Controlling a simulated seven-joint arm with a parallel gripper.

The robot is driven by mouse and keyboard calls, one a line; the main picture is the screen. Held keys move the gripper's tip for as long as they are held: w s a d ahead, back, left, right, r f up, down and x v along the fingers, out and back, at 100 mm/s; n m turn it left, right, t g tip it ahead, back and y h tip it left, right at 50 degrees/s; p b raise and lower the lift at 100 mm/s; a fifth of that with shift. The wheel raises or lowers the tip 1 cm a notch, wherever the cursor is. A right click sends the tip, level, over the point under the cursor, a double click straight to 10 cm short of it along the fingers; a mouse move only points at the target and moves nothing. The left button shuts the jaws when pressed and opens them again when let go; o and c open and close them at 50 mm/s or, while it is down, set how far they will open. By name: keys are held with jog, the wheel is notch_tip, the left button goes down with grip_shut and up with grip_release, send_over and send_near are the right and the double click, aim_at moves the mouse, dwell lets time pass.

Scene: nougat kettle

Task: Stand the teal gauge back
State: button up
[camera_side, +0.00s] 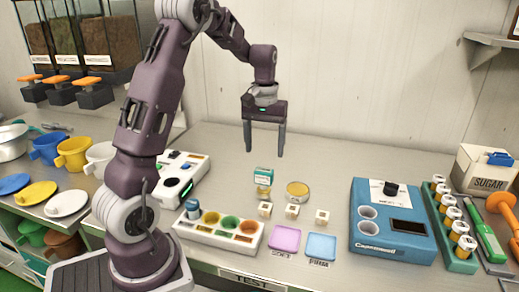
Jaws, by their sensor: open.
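A small teal-and-white block (263,175), which looks like the teal gauge, is near the middle of the steel table. It is upright, with a small golden piece (263,190) directly below it; I cannot tell whether they are joined. My gripper (265,153) points down with its two fingers apart. It is empty and appears above and a little behind the block, not touching it. No face or marking on the block is readable at this size.
A round yellow-lidded tin (298,190) and small cream cubes (292,211) stand close by. In front are a tray of coloured cups (218,238), a pink pad (285,239) and a blue pad (321,246). A blue machine (393,238) stands right. The table behind is clear.

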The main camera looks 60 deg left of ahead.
jog(key=s+d+r+m+t, duration=0.1)
jog(key=s+d+r+m, duration=0.15)
jog(key=d+r, duration=0.35)
jog(key=s+d+r+m+t, duration=0.2)
jog(key=s+d+r, duration=0.2)
jog(key=d, duration=0.3)
jog(key=s+d+m+t, duration=0.1)
jog(key=s+d+m, duration=0.1)
jog(key=s+d, duration=0.2)
jog(key=s+d+m+t, duration=0.1)
jog(key=s+d, duration=0.4)
jog(key=s, duration=0.5)
jog(key=shift+s+d+f+m+t, duration=0.25)
jog(key=shift+s+m+t, duration=0.1)
jog(key=shift+m, duration=0.4)
